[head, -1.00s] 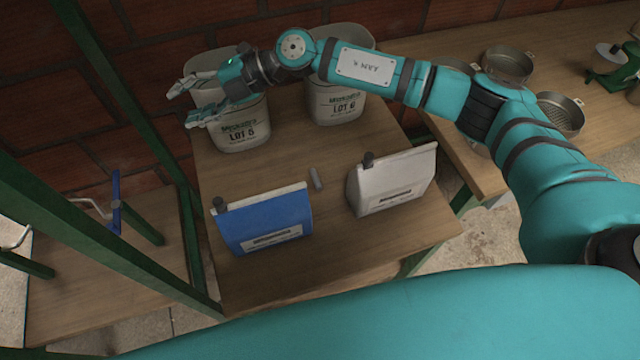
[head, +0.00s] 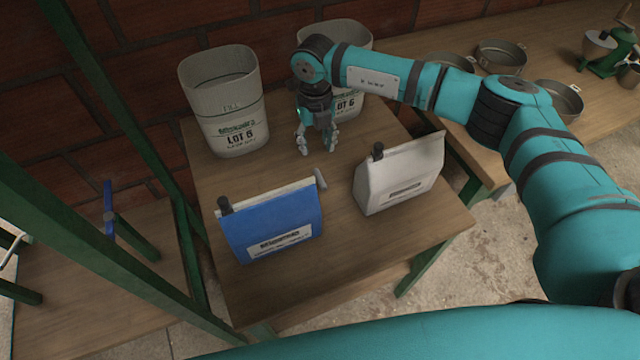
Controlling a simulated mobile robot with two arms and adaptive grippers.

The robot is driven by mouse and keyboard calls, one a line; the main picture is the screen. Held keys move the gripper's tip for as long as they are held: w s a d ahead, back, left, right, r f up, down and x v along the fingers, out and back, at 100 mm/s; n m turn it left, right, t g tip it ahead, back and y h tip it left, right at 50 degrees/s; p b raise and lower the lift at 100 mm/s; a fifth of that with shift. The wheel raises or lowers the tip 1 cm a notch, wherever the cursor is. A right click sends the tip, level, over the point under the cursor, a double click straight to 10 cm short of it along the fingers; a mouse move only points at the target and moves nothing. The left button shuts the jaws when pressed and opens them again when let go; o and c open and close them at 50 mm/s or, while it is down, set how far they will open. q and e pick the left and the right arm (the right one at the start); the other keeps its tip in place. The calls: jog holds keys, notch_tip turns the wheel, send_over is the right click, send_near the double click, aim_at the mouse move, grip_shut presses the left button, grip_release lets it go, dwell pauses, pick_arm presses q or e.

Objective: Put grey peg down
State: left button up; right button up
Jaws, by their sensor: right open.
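The grey peg (head: 320,179) lies on the wooden table (head: 345,235), between the blue bag (head: 272,222) and the white bag (head: 400,175). It is just behind the blue bag's right top corner, which may hide part of it. My right gripper (head: 318,150) points down behind the peg, in front of the Lot 6 bin. Its fingers are open with nothing between them, and it is apart from the peg. My left gripper is not in view.
The Lot 5 bin (head: 228,105) and Lot 6 bin (head: 349,104) stand at the table's back. A dark clip sits on each bag's top. Green frame posts (head: 110,125) rise at the left. Metal pans (head: 503,56) stand on the right bench. The table's front right is bare.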

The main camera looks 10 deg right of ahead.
jog(key=b, duration=0.2)
send_over(317, 172)
notch_tip(317, 172, down, 5)
jog(key=shift+w+a+f, duration=0.1)
jog(key=shift+w+f, duration=0.05)
jog(key=shift+f, duration=0.05)
notch_tip(317, 172, down, 5)
jog(key=b, duration=0.3)
jog(key=shift+r, duration=0.1)
jog(key=shift+c, duration=0.6)
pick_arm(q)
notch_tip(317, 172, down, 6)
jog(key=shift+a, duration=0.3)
pick_arm(e)
jog(key=c, duration=0.7)
